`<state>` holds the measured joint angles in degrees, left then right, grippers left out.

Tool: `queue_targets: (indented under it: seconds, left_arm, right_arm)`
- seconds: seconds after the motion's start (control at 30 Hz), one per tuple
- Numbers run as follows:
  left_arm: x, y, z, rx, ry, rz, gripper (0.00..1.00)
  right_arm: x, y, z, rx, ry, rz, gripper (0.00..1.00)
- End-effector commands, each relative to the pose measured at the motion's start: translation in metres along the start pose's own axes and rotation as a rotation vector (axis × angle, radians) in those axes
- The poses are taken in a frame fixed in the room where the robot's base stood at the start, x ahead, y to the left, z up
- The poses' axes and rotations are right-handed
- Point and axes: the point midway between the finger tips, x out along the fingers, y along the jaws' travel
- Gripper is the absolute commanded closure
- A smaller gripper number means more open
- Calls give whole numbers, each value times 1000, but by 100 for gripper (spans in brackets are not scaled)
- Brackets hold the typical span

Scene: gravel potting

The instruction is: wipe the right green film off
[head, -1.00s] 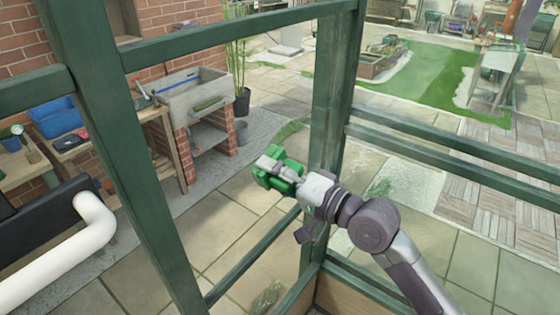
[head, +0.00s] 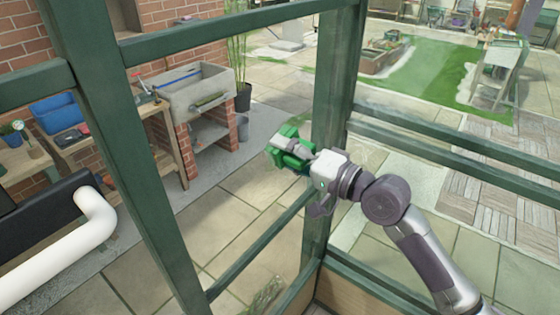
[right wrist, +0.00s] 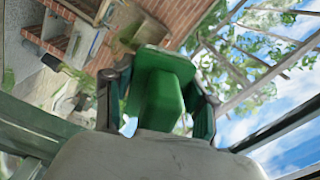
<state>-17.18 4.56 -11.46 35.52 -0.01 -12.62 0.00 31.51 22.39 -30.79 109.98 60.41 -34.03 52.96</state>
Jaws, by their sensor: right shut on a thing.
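My right gripper (head: 293,150) reaches in from the right to the glazed frame and is shut on a green block-like scrubber (head: 285,155). The scrubber also shows in the right wrist view (right wrist: 160,85), gripped between the two dark fingers. In the head view it is just left of the dark green corner post (head: 335,110); whether it touches glass I cannot tell. A dull greenish patch (head: 265,295) shows low in the pane left of the post; whether it is film or a plant is unclear. I see no clear green film right of the post. My left gripper is not in view.
Green rails (head: 460,160) cross on the right of the post, and a slanting green upright (head: 120,150) stands on the left. Beyond are a stone sink (head: 195,95) on brick piers, a wooden bench with a blue bin (head: 55,115), and open paving.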

Motion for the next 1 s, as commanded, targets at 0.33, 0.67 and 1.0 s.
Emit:
queue_targets:
  seconds: [0.33, 0.67, 1.0]
  left_arm:
    - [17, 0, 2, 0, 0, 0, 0]
    - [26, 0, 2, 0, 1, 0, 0]
    - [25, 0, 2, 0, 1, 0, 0]
  right_arm:
    - [0, 10, -21, -4, 2, 1, 79]
    - [0, 13, -37, -1, 1, 0, 79]
    - [-7, 13, -36, -1, 1, 0, 79]
